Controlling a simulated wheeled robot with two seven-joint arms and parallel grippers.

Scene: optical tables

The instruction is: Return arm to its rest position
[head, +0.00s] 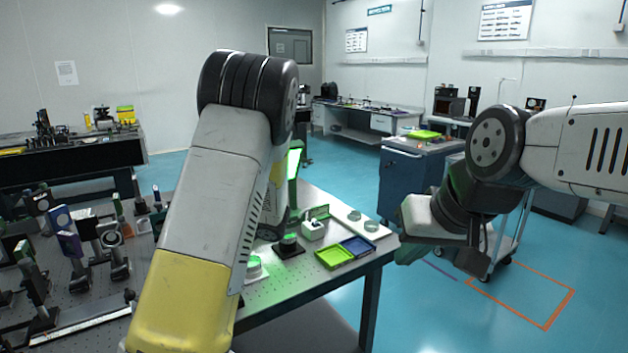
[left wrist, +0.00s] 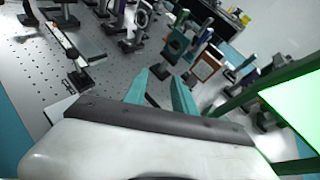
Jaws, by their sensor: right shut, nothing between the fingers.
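My right arm comes in from the right edge in the head view and bends down. Its gripper (head: 408,252) hangs beyond the table's right edge, over the blue floor, shut and empty; its fingertips are partly hidden by the wrist. My left arm reaches forward over the optical table (head: 330,205) in the head view, and its gripper is hidden behind the arm. In the left wrist view the left gripper (left wrist: 162,78) shows two teal fingers spread apart with nothing between them, above the perforated tabletop.
Several optics mounts (head: 110,235) stand at the table's left. A green tray (head: 335,258) and a blue tray (head: 358,246) lie near the right corner. A lit green screen (left wrist: 295,105) is close to the left gripper.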

